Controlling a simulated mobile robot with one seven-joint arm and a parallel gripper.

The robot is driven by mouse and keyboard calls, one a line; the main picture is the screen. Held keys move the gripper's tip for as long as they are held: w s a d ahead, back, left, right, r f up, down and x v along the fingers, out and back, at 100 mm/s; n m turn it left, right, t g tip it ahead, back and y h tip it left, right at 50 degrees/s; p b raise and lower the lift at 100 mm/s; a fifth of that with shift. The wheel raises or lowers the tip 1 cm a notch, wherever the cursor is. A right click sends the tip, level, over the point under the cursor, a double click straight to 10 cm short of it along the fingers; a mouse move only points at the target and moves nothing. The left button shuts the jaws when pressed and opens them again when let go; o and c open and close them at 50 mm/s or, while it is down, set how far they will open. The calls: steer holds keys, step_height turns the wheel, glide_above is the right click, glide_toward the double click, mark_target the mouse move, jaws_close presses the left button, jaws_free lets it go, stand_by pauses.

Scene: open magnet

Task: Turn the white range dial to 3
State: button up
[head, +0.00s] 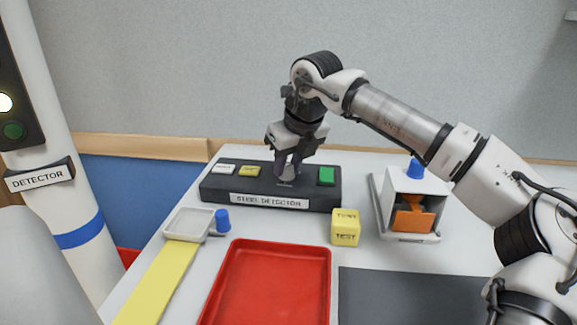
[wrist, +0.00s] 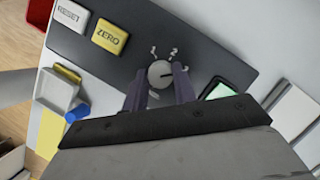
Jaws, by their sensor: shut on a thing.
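The white range dial (wrist: 159,73) sits on a dark detector panel (wrist: 205,40). The numbers 1, 2 and 3 curve around its upper right side in the wrist view. A short dark mark on the dial points rightward, roughly toward the 3 side; its exact setting is hard to read. My gripper (wrist: 160,86) is shut on the dial, one finger on each side of it. In the head view my gripper (head: 289,169) reaches down from above onto the dial (head: 286,180), which the fingers partly hide.
RESET (wrist: 70,14) and yellow ZERO (wrist: 109,36) buttons are left of the dial; a green screen or button (head: 326,176) is right. In front stand a yellow TEST block (head: 345,228), red tray (head: 268,285), small grey tray (head: 187,224) and blue cylinder (head: 222,220). A white-orange device (head: 411,207) stands right.

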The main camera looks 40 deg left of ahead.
steer(key=shift+m, duration=0.3)
stand_by(0.4)
steer(key=o, duration=1)
steer(key=v, duration=1.4)
steer(key=shift+s, duration=0.2)
steer(key=shift+f, duration=0.15)
